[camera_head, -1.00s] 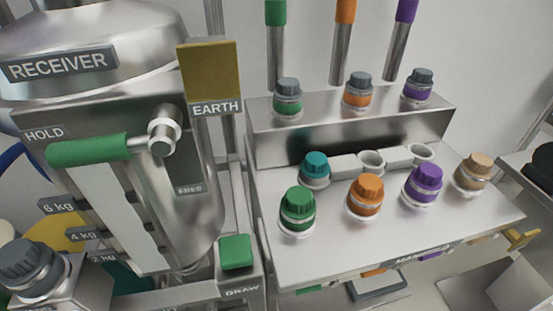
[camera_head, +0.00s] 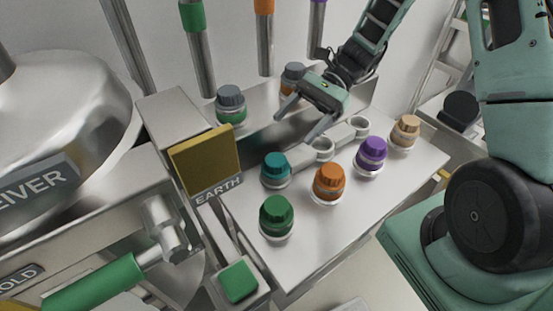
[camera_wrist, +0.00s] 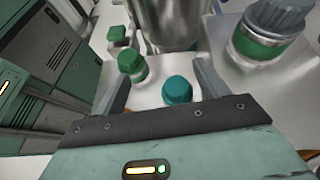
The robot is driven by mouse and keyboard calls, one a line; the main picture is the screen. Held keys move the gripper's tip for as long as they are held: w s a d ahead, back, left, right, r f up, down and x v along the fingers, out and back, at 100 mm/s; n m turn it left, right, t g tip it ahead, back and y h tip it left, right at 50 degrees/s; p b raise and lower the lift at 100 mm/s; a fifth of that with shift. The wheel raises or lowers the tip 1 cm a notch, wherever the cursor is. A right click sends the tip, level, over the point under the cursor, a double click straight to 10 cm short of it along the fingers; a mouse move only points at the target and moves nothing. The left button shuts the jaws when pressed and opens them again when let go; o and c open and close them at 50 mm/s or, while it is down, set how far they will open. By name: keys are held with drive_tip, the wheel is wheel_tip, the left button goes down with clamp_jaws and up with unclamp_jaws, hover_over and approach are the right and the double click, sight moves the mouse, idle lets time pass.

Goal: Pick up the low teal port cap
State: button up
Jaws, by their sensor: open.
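The low teal port cap (camera_head: 275,166) sits on a port on the steel bench, behind the green and orange caps. In the wrist view the teal cap (camera_wrist: 177,90) lies ahead, between the lines of my two fingers and nearer the right one. My gripper (camera_head: 295,122) is open and empty, above the bench and to the upper right of the teal cap. It also shows in the wrist view (camera_wrist: 160,85), with its fingers spread apart. Nothing touches the teal cap that I can see.
Green (camera_head: 276,217), orange (camera_head: 329,183), purple (camera_head: 371,155) and tan (camera_head: 404,132) caps stand along the bench. A grey-topped green-banded cap (camera_head: 231,105) stands on the raised ledge. Empty rings (camera_head: 323,149) lie right of the teal cap. The EARTH plate (camera_head: 205,163) stands at left.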

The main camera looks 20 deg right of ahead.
drive_tip(key=w+d+m+y, duration=0.1)
drive_tip(key=w+m, duration=0.1)
drive_tip(key=p, duration=0.1)
approach(282, 156)
drive_tip(key=shift+t, duration=0.4)
drive_tip(key=x, duration=0.4)
drive_tip(key=shift+s+a+r, duration=0.2)
drive_tip(key=shift+s+r, duration=0.1)
drive_tip(key=shift+r, duration=0.05)
drive_tip(key=shift+s+a+f+p, duration=0.15)
drive_tip(key=shift+a+f+p, duration=0.3)
drive_tip(key=shift+a+f, duration=0.25)
drive_tip(key=shift+p+x, duration=0.75)
drive_tip(key=shift+x, duration=2.2)
drive_tip(key=shift+c, duration=0.3)
drive_tip(key=c, duration=1.2)
